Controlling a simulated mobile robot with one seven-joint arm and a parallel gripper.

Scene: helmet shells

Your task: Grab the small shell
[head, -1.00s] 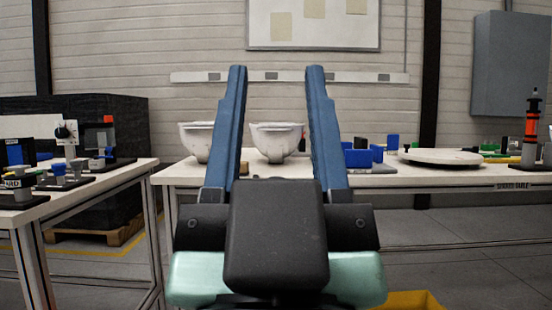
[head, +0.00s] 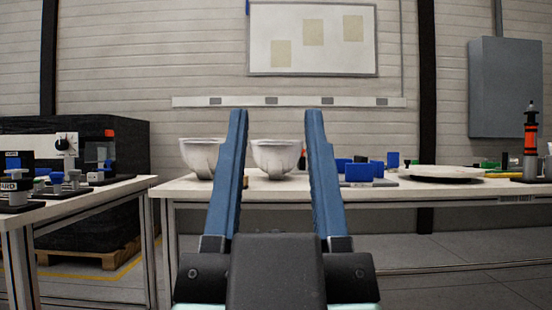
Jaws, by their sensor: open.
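Two pale, bowl-like helmet shells stand on the white table. The left shell (head: 199,156) is partly hidden behind my gripper's left finger. The right shell (head: 275,156) shows between the two fingers and looks about the same size, so I cannot tell which one is the small shell. My gripper (head: 276,112) is open and empty, its two long blue fingers pointing forward and upward. In this view the right shell lies beyond the fingers; how far cannot be told exactly.
The white table (head: 450,193) also holds blue blocks (head: 360,171), a round pale disc (head: 443,172) and a black-and-orange tool (head: 530,145) to the right. A second table (head: 90,197) with small fixtures stands at the left. A wall board (head: 312,40) hangs behind.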

